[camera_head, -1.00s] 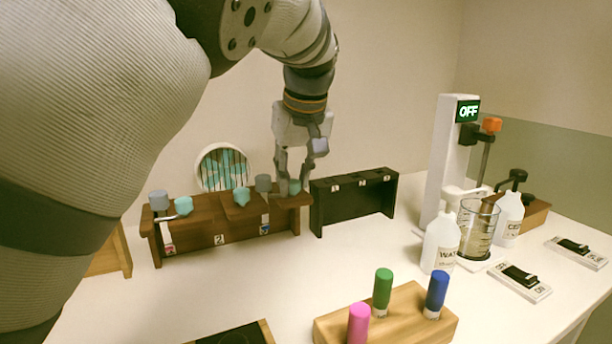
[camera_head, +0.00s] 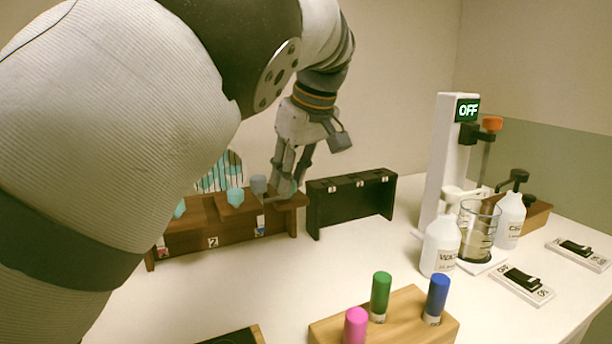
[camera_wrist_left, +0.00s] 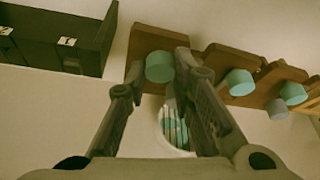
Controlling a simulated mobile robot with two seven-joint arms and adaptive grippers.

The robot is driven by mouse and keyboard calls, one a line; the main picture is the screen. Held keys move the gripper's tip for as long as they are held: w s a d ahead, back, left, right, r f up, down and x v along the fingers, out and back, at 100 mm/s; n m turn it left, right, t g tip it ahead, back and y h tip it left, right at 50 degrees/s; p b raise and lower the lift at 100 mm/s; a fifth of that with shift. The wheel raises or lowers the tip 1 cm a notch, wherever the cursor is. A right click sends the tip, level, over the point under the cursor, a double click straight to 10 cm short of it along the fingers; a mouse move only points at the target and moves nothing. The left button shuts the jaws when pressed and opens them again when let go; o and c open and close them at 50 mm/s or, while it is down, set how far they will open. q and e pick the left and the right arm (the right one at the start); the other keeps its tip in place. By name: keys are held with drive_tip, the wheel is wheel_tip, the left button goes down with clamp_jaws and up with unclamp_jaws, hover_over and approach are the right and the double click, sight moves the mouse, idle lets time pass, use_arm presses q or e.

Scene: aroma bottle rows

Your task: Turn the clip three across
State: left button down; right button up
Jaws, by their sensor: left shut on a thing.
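The brown wooden rack (camera_head: 200,243) has stations marked 1, 2 and 3. At station three, its right end, a teal knob (camera_head: 294,187) shows partly behind my fingers. My left gripper (camera_head: 286,188) is tilted and shut on this knob. In the left wrist view the teal knob (camera_wrist_left: 160,67) sits between the fingertips. A thin grey bar (camera_head: 274,198), seemingly the clip, lies roughly crosswise above the 3 label, beside a grey knob (camera_head: 258,185). Its far end is hard to make out near the fingers. My right gripper is out of view.
A black rack (camera_head: 350,205) stands just right of the brown one. White bottles, a glass beaker (camera_head: 478,228) and a stand marked OFF are further right. A wooden block (camera_head: 408,315) with coloured sticks is in front.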

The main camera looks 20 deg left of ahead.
use_arm(q)
drive_tip(key=c, duration=1.4)
unclamp_jaws()
drive_tip(key=v, duration=1.2)
